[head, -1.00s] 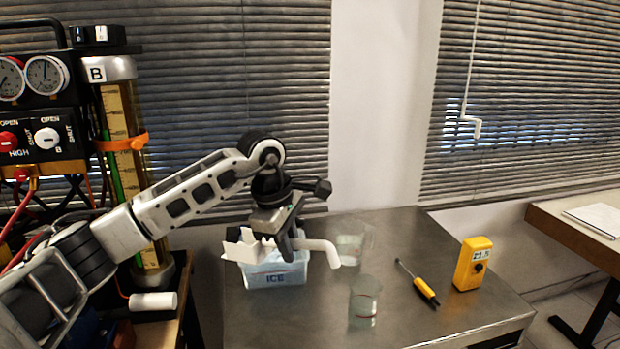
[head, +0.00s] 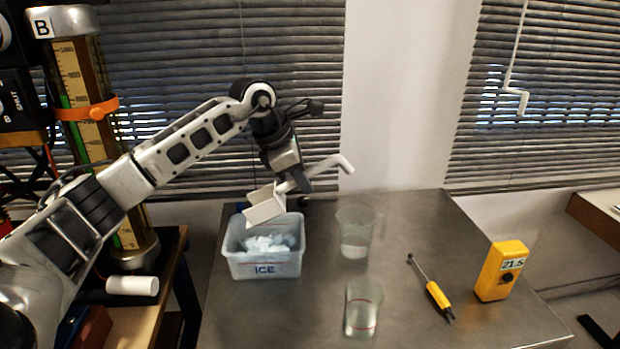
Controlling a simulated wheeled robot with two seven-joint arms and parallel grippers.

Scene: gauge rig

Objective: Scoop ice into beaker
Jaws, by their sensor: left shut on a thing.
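The ice tub (head: 264,268), a pale box marked ICE, stands at the left of the metal table with whitish-blue ice (head: 268,243) inside. My left gripper (head: 300,182) is shut on the white scoop (head: 266,206) and holds it tilted above the tub. The scoop's bent handle sticks out to the right; I cannot tell whether its bowl holds ice. A clear beaker (head: 362,309) with a red line stands near the front of the table. A clear jug with a handle (head: 355,234) stands behind it, holding some clear liquid. My right gripper is out of view.
A yellow-handled probe (head: 438,297) lies on the metal table (head: 420,220), right of the beaker. A yellow meter (head: 499,271) reading about 21.5 stands farther right. A gauge column marked B (head: 85,110) and a white cylinder (head: 132,286) are at the left.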

